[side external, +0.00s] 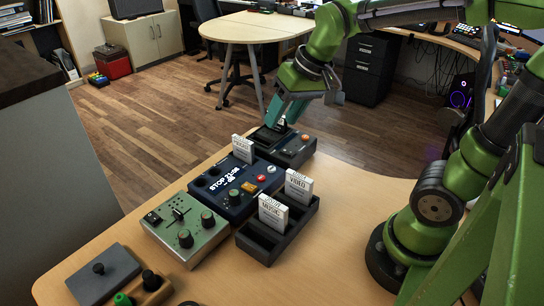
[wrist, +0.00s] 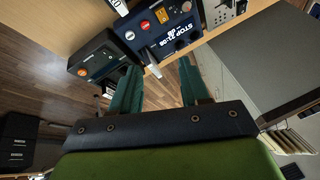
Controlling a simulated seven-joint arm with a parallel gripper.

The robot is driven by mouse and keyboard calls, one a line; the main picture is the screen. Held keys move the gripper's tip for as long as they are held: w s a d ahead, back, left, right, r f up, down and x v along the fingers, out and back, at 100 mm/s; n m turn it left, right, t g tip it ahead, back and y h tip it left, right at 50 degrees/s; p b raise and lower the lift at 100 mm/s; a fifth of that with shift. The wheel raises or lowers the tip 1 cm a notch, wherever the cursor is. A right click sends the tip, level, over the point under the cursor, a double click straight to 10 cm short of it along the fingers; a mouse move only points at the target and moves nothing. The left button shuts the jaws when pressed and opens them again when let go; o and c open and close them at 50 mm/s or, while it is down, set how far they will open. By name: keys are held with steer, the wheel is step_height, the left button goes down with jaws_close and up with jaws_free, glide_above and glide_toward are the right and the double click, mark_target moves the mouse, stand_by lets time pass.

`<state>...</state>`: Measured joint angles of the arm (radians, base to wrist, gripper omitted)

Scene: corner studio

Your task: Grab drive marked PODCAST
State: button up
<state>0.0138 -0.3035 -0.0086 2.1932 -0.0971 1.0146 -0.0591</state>
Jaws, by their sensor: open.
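My gripper (side external: 278,110) is open, with teal fingers pointing down above the black device at the back of the table. In the wrist view, its fingers (wrist: 158,82) frame a gap with nothing held. A white drive (side external: 243,149) stands upright behind the blue STOP box, to the left of and lower than my gripper; its label is too small to read surely. In the wrist view, a pale drive (wrist: 152,62) shows beyond the gap between the fingers. Two more white drives, VIDEO (side external: 298,187) and MUSIC (side external: 273,214), stand in a black slotted holder (side external: 244,243).
The blue STOP box (side external: 222,196) sits mid-table, beside a green control box (side external: 172,234). The black device (side external: 299,152) with an orange button stands under my gripper. A grey box (side external: 104,274) sits front left. The table (side external: 340,240) is bare right of the holder.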

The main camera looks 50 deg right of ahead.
mark_target(242, 139)
steer(key=w+d+f+n+g+h, duration=0.1)
steer(key=w+d+n+g, duration=0.1)
steer(key=w, duration=0.6)
steer(key=w+d+n+g, duration=0.1)
steer(key=w+d+g, duration=0.15)
steer(key=w, duration=0.55)
steer(key=shift+n, duration=0.3)
step_height(242, 139, down, 11)
steer(key=shift+a+r, duration=0.1)
steer(key=shift+r, duration=0.05)
steer(key=shift+w+a+f, duration=0.1)
steer(key=shift+f, duration=3.1)
jaws_close()
